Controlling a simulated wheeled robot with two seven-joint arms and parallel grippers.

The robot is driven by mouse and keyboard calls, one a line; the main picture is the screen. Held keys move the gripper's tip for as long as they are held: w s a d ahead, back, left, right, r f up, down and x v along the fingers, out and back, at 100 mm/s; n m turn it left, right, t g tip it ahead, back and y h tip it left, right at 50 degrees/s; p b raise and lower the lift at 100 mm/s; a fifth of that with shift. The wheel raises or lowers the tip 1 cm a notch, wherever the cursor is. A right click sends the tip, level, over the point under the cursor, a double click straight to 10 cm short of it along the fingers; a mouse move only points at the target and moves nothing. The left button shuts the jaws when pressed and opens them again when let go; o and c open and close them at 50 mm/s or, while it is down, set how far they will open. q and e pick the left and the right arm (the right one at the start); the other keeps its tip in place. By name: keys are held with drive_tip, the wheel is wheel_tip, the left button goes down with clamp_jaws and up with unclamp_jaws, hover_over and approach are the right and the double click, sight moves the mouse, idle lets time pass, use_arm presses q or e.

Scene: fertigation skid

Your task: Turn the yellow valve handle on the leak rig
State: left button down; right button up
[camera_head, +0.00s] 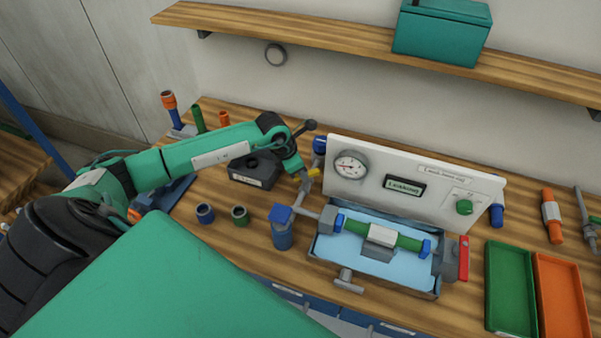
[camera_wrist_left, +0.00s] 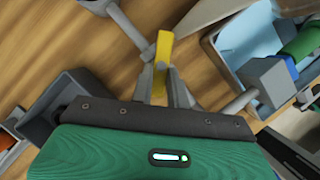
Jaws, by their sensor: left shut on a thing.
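The yellow valve handle (camera_wrist_left: 164,48) shows between the fingers of my left gripper (camera_wrist_left: 160,80) in the left wrist view. In the head view only a small bit of the handle (camera_head: 313,173) shows past my left gripper (camera_head: 305,180), which is shut on it. The leak rig has a white panel (camera_head: 400,160) with a gauge (camera_head: 350,166) and a small dark display. In front of the panel, a green pipe (camera_head: 385,232) lies across a blue-lined tray (camera_head: 345,250). My right gripper is not in view.
A red lever (camera_head: 463,258) stands at the rig's right end. Green (camera_head: 511,285) and orange (camera_head: 562,295) trays lie to the right. A dark box (camera_head: 255,170) sits behind my left forearm's end. Two small cups (camera_head: 205,213) stand left of the rig. A shelf (camera_head: 330,35) runs above.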

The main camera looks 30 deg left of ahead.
use_arm(q)
drive_tip(key=n+b, duration=0.1)
drive_tip(key=n+y+b, duration=0.1)
drive_tip(key=shift+s+d+f+n, duration=0.1)
drive_tip(key=shift+d+f+n, duration=0.15)
drive_tip(key=shift+n, duration=0.15)
drive_tip(key=n+b, duration=0.1)
drive_tip(key=n+y+b, duration=0.1)
drive_tip(key=n+b, duration=0.1)
drive_tip(key=shift+d+t, duration=0.25)
drive_tip(key=shift+t, duration=0.15)
drive_tip(key=n+b, duration=0.1)
drive_tip(key=n+y+b, duration=0.1)
drive_tip(key=n, duration=0.1)
drive_tip(key=shift+d+r, duration=0.15)
drive_tip(key=shift+d, duration=0.05)
drive_tip(key=shift+r+n+y+b, duration=0.1)
drive_tip(key=shift+n+y+b, duration=0.3)
drive_tip(key=shift+n+b, duration=0.15)
drive_tip(key=c, duration=1.4)
unclamp_jaws()
drive_tip(key=shift+o, duration=0.2)
drive_tip(key=shift+r, duration=0.1)
